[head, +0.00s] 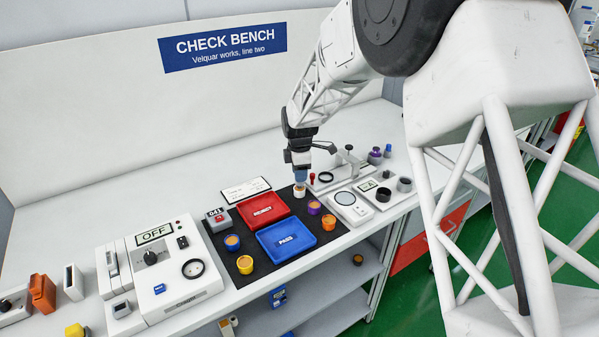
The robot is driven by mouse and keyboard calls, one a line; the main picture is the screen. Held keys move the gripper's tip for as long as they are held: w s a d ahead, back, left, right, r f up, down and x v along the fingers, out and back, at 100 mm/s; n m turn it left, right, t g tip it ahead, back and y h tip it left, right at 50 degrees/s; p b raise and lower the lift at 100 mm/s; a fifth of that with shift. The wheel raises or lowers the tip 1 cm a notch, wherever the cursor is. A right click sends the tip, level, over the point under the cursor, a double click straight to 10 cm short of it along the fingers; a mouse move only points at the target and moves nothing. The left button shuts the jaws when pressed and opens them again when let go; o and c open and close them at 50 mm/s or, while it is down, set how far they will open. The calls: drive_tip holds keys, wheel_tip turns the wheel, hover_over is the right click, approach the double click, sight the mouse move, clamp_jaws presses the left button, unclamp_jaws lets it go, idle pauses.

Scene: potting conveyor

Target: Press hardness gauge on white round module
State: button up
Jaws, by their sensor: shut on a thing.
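My gripper (299,164) is shut on the hardness gauge (300,175), a small blue-grey body pointing down. The white round module (299,192) stands on the black mat's far right part, directly below the gauge. The gauge's lower end is at or just above the module's top. I cannot tell from this view whether they touch or how hard the gauge presses. The gripper's fingers are small here and partly blend with the gauge.
A red tray (243,214) and a blue PASS tray (262,240) lie on the black mat (222,262). Purple (314,208), orange (329,223) and yellow (245,265) modules stand nearby. A tester reading OFF (165,287) is left; a scale-like device (347,208) is right.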

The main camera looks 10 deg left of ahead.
drive_tip(key=shift+f, duration=0.7)
idle(1.3)
drive_tip(key=shift+r, duration=0.1)
drive_tip(key=shift+r, duration=2.95)
